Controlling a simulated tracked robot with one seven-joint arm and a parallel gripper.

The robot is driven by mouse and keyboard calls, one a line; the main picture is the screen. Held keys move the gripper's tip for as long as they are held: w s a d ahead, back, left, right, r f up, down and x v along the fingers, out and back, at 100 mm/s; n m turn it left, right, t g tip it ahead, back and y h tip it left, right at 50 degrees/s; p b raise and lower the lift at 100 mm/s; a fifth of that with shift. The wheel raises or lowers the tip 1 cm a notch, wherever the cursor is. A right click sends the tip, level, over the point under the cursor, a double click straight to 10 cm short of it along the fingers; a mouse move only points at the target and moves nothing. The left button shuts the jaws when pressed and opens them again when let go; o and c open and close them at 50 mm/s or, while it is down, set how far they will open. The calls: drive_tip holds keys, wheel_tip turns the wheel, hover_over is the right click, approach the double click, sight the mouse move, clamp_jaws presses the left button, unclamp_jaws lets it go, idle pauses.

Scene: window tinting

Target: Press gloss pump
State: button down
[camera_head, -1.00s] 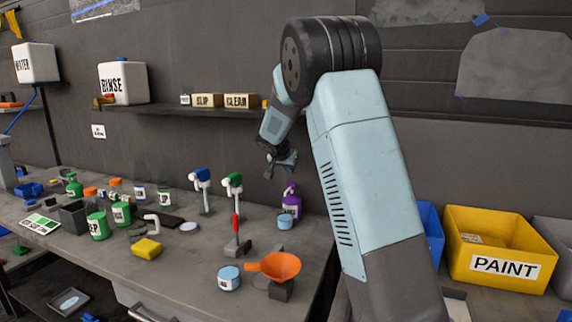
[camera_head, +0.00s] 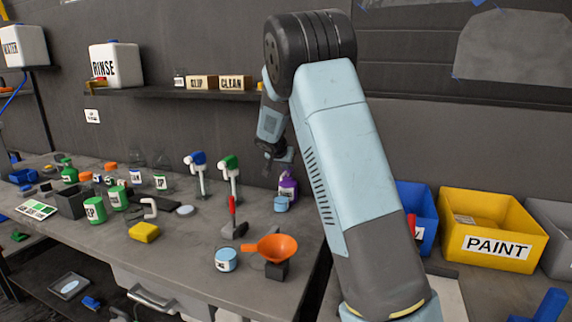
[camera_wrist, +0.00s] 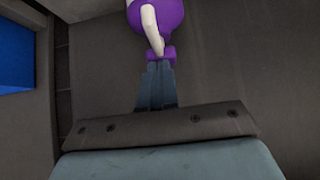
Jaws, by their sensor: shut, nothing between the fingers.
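The purple pump bottle (camera_head: 288,189) stands upright near the right end of the workbench (camera_head: 190,255); its label is too small to read. In the wrist view, the purple bottle (camera_wrist: 168,14) shows at the top, with a pale stem running down to a purple pump head (camera_wrist: 160,52). My gripper (camera_head: 281,166) is shut and empty, just above the bottle in the head view. In the wrist view its closed fingertips (camera_wrist: 160,66) reach the near edge of the pump head; I cannot tell whether they touch. The bottle's top is partly hidden behind the gripper in the head view.
A light blue jar (camera_head: 281,204) stands right in front of the purple bottle. Pumps with a blue head (camera_head: 196,159) and a green head (camera_head: 230,163) stand to the left. An orange funnel (camera_head: 272,248) is nearer. A yellow PAINT bin (camera_head: 492,230) lies to the right.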

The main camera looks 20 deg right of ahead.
drive_tip(key=shift+s+f, duration=0.1)
drive_tip(key=shift+f, duration=0.6)
drive_tip(key=shift+r, duration=0.55)
wheel_tip(320, 180, up, 3)
drive_tip(key=shift+r, duration=0.1)
drive_tip(key=v, duration=0.9)
drive_tip(key=shift+s+a+r, duration=0.2)
drive_tip(key=shift+a+r, duration=0.05)
drive_tip(key=shift+r, duration=0.05)
